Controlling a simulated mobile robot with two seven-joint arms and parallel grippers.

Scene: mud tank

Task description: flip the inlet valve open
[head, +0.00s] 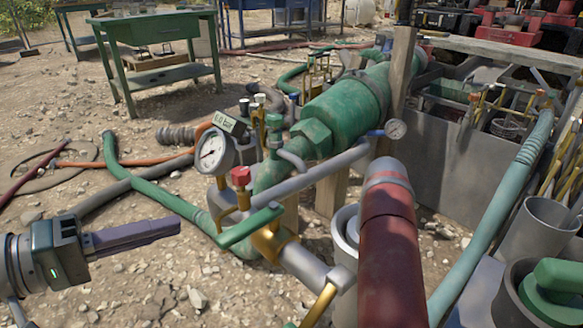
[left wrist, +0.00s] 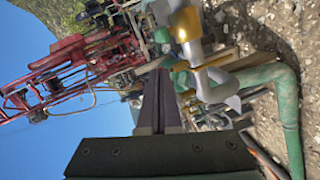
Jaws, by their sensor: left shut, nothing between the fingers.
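A brass valve (head: 270,242) with a flat green lever (head: 250,226) sits on the grey pipe in the middle of the head view. The lever lies slanted across the pipe, its free end pointing down and left. No label on this valve shows, so I cannot confirm it is the inlet valve. My left gripper (head: 178,229) is shut and empty, left of the lever and apart from it. In the left wrist view its closed fingers (left wrist: 160,82) point toward brass and grey pipe fittings (left wrist: 186,24). My right gripper is not in view.
A pressure gauge (head: 212,152) and a red-capped valve (head: 241,178) stand just behind the lever. A thick red pipe (head: 388,245) rises to its right. A green hose (head: 150,190) runs along the stony ground at left. Open air lies between my gripper and the lever.

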